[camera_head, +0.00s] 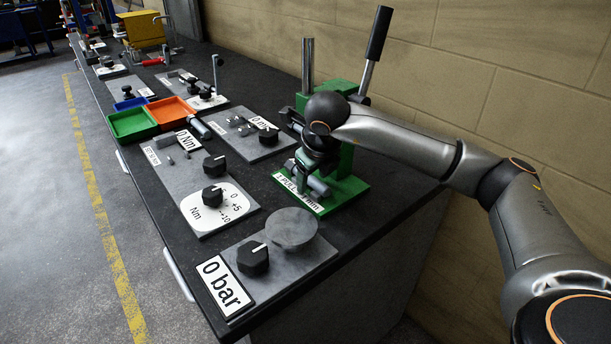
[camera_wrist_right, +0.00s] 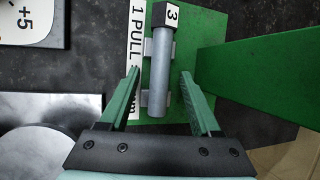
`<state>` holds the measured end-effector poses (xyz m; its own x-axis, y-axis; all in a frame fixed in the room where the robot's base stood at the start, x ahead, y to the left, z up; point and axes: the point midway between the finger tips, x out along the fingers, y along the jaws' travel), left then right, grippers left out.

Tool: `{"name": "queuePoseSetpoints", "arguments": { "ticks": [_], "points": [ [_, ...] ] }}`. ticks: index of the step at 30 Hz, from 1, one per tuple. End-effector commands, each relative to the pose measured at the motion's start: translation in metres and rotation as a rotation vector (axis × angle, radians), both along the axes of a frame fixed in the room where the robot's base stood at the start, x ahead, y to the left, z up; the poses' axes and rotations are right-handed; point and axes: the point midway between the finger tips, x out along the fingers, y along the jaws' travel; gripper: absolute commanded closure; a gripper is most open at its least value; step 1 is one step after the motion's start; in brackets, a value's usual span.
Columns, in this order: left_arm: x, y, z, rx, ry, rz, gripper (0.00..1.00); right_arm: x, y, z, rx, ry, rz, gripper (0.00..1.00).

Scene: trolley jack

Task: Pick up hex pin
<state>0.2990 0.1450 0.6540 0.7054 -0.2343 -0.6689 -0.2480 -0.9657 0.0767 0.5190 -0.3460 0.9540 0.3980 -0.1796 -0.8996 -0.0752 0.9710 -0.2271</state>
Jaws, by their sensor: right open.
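A grey cylindrical pin (camera_wrist_right: 160,85) with a dark end block marked 3 lies on the green press base (camera_wrist_right: 185,112). Small grey supports show beside it. I cannot tell for sure that it is the hex pin. In the head view, a grey cylinder (camera_head: 318,186) shows low on the base, partly hidden. My right gripper (camera_head: 312,172) is over the front of the base. In the right wrist view, its green fingers (camera_wrist_right: 160,76) are open, one on each side of the pin, with gaps showing. My left gripper is not in view.
The green press column (camera_wrist_right: 265,80) stands close to the right of the fingers in the wrist view. A plate with a round grey disc (camera_head: 292,228) and knob is in front. Small pegs, knobs, a green tray (camera_head: 132,124) and an orange tray (camera_head: 171,112) lie farther along the bench.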

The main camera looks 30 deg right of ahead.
Motion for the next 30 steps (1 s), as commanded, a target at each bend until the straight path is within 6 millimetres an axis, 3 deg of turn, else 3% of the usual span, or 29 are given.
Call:
{"name": "queuePoseSetpoints", "arguments": {
  "ticks": [4,21,30],
  "points": [
    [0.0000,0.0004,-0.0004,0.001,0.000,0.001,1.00,-0.0001,0.0003,0.0000,0.001,0.000,0.001,0.36],
    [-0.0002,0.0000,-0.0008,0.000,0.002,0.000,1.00,-0.0002,0.0005,0.0005,0.001,0.000,0.001,1.00],
    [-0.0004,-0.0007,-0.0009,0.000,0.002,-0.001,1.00,-0.0002,0.0004,0.0006,0.001,0.000,0.000,1.00]
  ]
}}
